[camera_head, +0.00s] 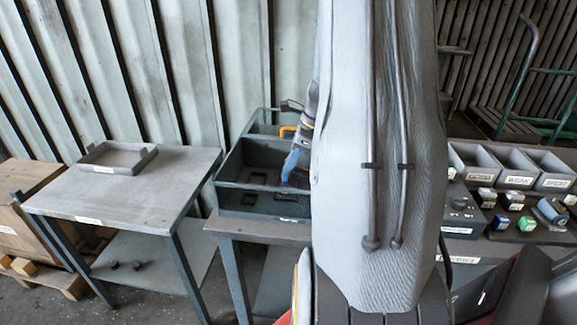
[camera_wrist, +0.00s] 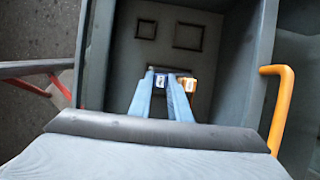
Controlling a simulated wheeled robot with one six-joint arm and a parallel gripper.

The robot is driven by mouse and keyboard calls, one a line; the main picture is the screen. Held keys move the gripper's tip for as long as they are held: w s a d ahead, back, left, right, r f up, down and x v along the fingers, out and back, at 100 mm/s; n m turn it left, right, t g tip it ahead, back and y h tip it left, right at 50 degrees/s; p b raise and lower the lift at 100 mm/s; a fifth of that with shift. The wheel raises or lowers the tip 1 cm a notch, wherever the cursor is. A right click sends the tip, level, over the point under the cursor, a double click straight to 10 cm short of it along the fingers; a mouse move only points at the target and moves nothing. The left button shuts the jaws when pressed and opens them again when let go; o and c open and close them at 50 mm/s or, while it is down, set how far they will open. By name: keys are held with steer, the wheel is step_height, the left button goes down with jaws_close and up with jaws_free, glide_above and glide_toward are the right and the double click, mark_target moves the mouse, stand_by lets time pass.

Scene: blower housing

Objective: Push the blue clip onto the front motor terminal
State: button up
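My gripper (camera_wrist: 164,76) has two pale blue fingers pointing down into a dark grey bin (camera_wrist: 235,70); it also shows in the head view (camera_head: 289,178), low inside the bin (camera_head: 232,160). A small dark blue piece with a white label (camera_wrist: 161,80), perhaps the blue clip, sits between the fingertips in the wrist view and fills most of the gap. Whether the fingers grip it cannot be told. An orange piece with a white label (camera_wrist: 188,83) is just right of the right fingertip. I cannot make out the front motor terminal; my arm hides the middle of the head view.
The bin has an orange handle (camera_wrist: 278,105) and square outlines on its floor. A grey table (camera_head: 130,188) with a shallow tray (camera_head: 117,158) stands at left. At right are labelled bins (camera_head: 515,178) and several small coloured parts (camera_head: 526,224). A wooden crate stands far left.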

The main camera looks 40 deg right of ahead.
steer(key=o, duration=0.5)
steer(key=shift+c, duration=0.2)
steer(key=b+v, duration=0.1)
steer(key=v, duration=0.6)
steer(key=shift+d+r+b, duration=0.15)
steer(key=shift+r+b, duration=0.2)
steer(key=shift+s, duration=0.15)
